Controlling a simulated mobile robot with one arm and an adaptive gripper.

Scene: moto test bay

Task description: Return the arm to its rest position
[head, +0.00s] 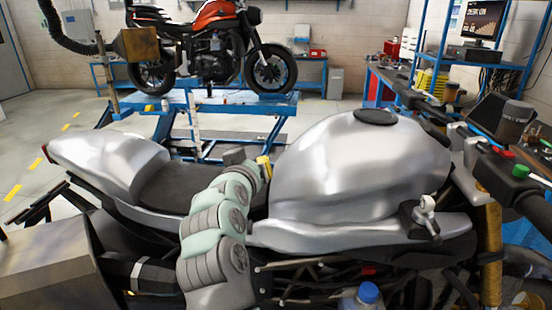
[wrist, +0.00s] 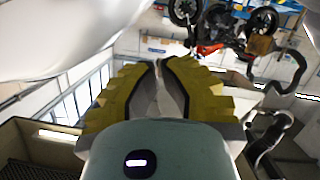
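My arm, in grey and pale green segments, rises in the head view across the near side of a silver motorcycle. My gripper (head: 264,168) is small there, its yellow part showing between the seat (head: 180,190) and the silver tank (head: 350,170). I cannot tell whether it touches the tank. In the wrist view my gripper (wrist: 160,66) has its two yellow fingers drawn together, their tips almost meeting, and nothing shows held between them. Pale smooth surfaces fill the top left of that view, close to the camera.
An orange motorcycle (head: 212,45) stands on a blue lift (head: 200,106) behind. The silver motorcycle's handlebar (head: 485,150) reaches right. A workbench with a monitor (head: 484,22) stands at the back right. Open floor (head: 50,115) lies at left. A blue-capped bottle (head: 367,293) is at the bottom.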

